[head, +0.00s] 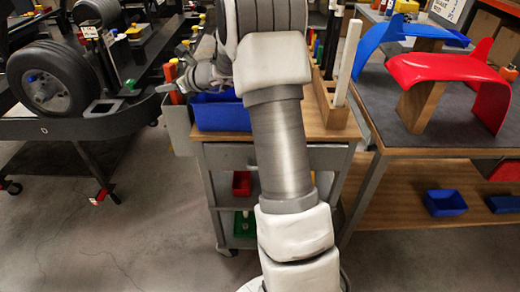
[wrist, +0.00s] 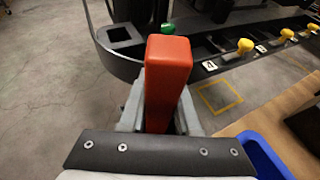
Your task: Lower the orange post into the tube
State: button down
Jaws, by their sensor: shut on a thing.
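My gripper (wrist: 158,112) is shut on the orange post (wrist: 167,65), which fills the middle of the wrist view with a finger on each side. In the head view the post (head: 172,73) shows small at the left of my arm, in my gripper (head: 168,86). A black square-mouthed tube (wrist: 123,47) stands at the end of a dark frame, behind and left of the post in the wrist view. The tube (head: 103,113) also shows in the head view, left of my gripper. Its mouth looks empty, and the post is apart from it. The post's lower end is hidden.
A blue bin (head: 220,112) sits on the wooden-topped cart (head: 315,125) close to my gripper. The dark kart frame (head: 50,128) with a wheel (head: 50,78) is at the left. A table with blue and red panels stands right. The floor at front left is clear.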

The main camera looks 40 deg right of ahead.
jog(key=c, duration=0.5)
grip_release()
jog(key=shift+c, duration=0.2)
